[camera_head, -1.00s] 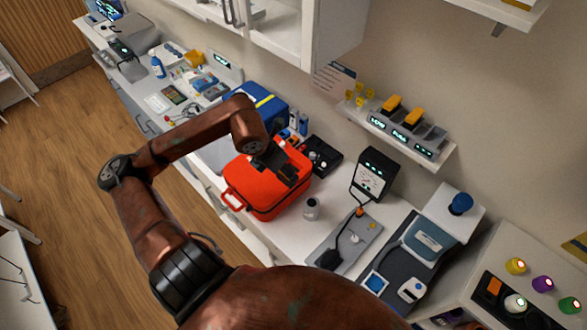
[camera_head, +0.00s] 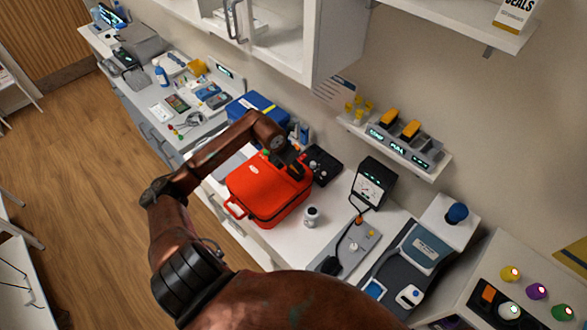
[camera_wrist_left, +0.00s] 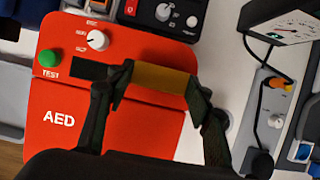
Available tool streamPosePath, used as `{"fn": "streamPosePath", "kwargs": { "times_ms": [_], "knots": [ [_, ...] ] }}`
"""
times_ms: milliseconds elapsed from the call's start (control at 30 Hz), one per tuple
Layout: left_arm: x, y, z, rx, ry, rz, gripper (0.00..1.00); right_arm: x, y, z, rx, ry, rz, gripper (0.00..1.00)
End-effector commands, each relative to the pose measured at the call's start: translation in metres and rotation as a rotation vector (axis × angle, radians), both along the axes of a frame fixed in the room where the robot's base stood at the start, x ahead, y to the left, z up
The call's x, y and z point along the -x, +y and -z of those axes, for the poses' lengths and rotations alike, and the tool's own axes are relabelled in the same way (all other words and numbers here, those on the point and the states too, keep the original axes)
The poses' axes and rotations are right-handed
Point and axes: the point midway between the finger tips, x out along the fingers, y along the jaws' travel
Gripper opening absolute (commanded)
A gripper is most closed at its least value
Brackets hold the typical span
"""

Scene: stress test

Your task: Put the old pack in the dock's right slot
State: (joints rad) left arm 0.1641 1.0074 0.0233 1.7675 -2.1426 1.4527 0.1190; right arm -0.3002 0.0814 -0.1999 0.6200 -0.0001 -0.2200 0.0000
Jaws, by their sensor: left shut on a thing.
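My left gripper (camera_head: 290,160) is above the back right part of the red AED case (camera_head: 262,197). In the left wrist view the left gripper (camera_wrist_left: 160,82) is shut on a yellow-orange pack (camera_wrist_left: 160,78), held crosswise between its fingers. A dark slot (camera_wrist_left: 88,70) in the AED's top shows beside the pack; whether the pack is fully clear of it I cannot tell. The pack is hidden in the head view. The grey dock (camera_head: 402,143) is on the wall shelf. Orange packs stand in its left slot (camera_head: 390,117) and middle slot (camera_head: 411,129); its right slot (camera_head: 433,151) looks empty. My right gripper is out of view.
A black meter (camera_head: 372,183) stands right of the AED, between it and the dock side. A small white jar (camera_head: 311,216), a black box (camera_head: 322,165) and a blue case (camera_head: 258,106) are close by. A wall cabinet (camera_head: 340,40) hangs above.

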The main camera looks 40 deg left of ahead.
Motion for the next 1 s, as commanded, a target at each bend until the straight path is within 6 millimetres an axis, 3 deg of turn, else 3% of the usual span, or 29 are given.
{"fn": "streamPosePath", "kwargs": {
  "times_ms": [200,567,600,833,1000],
  "knots": [
    [-0.001,0.0,0.025,0.001,0.0,-0.001,0.16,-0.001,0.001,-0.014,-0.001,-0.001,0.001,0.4],
    [-0.001,0.001,0.032,-0.001,-0.001,0.001,0.16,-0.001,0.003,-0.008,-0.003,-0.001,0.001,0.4],
    [-0.001,0.001,0.033,0.0,0.001,0.0,0.48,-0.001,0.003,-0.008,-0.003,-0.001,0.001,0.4],
    [-0.001,0.001,0.032,0.0,0.001,0.0,0.64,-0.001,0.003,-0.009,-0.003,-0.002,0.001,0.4],
    [-0.001,0.001,0.032,0.0,0.001,0.0,0.65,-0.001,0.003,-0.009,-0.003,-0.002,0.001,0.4]
  ]
}}
